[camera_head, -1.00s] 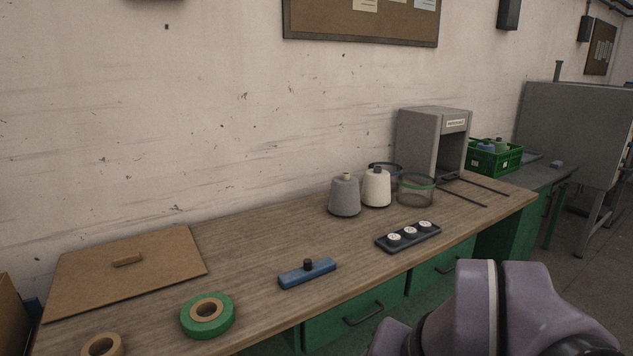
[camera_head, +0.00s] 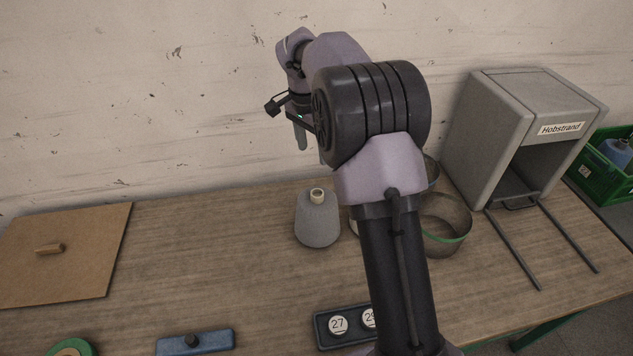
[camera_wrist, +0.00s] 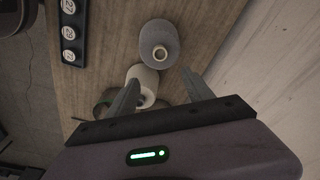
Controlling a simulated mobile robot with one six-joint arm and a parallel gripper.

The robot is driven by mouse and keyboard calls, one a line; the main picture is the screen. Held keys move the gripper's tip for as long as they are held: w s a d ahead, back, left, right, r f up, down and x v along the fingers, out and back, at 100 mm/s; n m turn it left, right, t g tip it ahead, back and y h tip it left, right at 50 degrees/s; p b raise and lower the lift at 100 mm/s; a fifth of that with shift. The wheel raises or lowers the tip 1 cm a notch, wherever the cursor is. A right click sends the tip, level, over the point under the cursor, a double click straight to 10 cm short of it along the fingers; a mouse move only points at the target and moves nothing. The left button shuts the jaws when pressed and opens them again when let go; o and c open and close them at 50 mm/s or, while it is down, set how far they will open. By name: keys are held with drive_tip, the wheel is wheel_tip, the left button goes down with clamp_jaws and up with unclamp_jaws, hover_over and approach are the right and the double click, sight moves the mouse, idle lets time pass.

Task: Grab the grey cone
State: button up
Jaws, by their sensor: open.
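The grey cone (camera_head: 317,222) stands upright on the wooden bench, with a pale tube tip at its top. It also shows in the wrist view (camera_wrist: 158,46), beyond my fingertips. My gripper (camera_head: 308,135) is above the bench, higher than the grey cone, partly hidden by my arm in the head view. In the wrist view my gripper (camera_wrist: 157,88) has its two fingers spread apart with nothing held. A white cone (camera_wrist: 143,78) stands beside the grey one, lying between the fingers in the wrist view. In the head view my arm hides most of the white cone.
A black tray with numbered discs (camera_head: 338,324) lies in front of the cones. A glass jar with a green band (camera_head: 446,224) and a grey cabinet (camera_head: 505,140) stand to the right. A blue block (camera_head: 195,341) and brown board (camera_head: 62,255) lie left. Bench between is clear.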

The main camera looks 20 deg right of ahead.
wheel_tip(320, 180, down, 7)
drive_tip(key=b, duration=0.2)
hover_over(317, 193)
drive_tip(key=a, duration=0.1)
drive_tip(key=f, duration=0.3)
drive_tip(key=s+f, duration=0.1)
drive_tip(key=f, duration=0.1)
drive_tip(key=shift+f+b, duration=0.1)
drive_tip(key=shift+b, duration=0.25)
drive_tip(key=f, duration=0.3)
drive_tip(key=w+d+f+b, duration=0.1)
drive_tip(key=f, duration=0.1)
drive_tip(key=shift+s+r, duration=0.1)
drive_tip(key=shift+r, duration=0.05)
drive_tip(key=shift+c, duration=0.7)
clamp_jaws()
